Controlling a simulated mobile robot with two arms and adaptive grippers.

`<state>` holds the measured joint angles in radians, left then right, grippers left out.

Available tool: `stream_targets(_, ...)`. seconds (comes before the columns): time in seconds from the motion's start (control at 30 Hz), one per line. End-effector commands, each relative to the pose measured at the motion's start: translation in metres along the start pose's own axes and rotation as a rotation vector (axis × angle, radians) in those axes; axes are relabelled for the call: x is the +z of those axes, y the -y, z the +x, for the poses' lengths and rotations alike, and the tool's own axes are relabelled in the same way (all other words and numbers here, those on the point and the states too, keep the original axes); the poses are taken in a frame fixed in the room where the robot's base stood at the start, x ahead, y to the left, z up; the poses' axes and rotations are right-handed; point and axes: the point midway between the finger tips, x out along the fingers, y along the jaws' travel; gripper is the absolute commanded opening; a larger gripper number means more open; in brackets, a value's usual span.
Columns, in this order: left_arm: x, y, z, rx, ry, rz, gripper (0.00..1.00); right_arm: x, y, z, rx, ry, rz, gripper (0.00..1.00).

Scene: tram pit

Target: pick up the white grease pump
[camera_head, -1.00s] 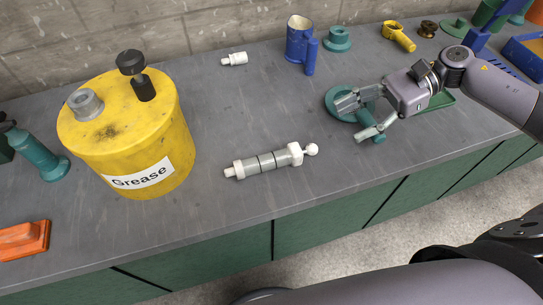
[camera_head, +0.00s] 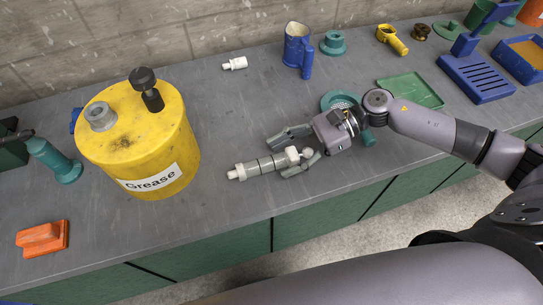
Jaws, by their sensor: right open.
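The white grease pump (camera_head: 262,166) lies on the grey bench top, a grey cylinder with white ends and a white knob at its right end. My right gripper (camera_head: 292,154) comes in from the right and is open. Its fingers lie on either side of the pump's right end, one behind it and one in front of it. I cannot tell whether a finger touches the pump. My left gripper is not in view.
A yellow grease drum (camera_head: 140,140) stands left of the pump. An orange block (camera_head: 42,238) lies at the front left. A small white fitting (camera_head: 235,64) and a blue jug (camera_head: 298,50) stand behind. A teal strainer (camera_head: 337,97) is partly hidden behind my right gripper.

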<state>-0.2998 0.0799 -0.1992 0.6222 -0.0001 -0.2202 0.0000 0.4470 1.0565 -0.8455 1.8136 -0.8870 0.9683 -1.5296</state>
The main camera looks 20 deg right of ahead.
Motion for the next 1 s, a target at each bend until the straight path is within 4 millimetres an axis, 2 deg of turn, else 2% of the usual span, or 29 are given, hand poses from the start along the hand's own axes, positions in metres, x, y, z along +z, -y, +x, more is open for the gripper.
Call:
stream_targets(0.3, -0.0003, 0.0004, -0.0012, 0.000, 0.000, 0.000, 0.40, -0.0007, 0.0002, 0.0049, -0.001, 0.000, 0.000, 0.55)
stream_targets(1.0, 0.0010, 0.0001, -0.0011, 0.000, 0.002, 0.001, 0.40, -0.0007, 0.0001, 0.0045, -0.001, 0.000, 0.001, 0.09)
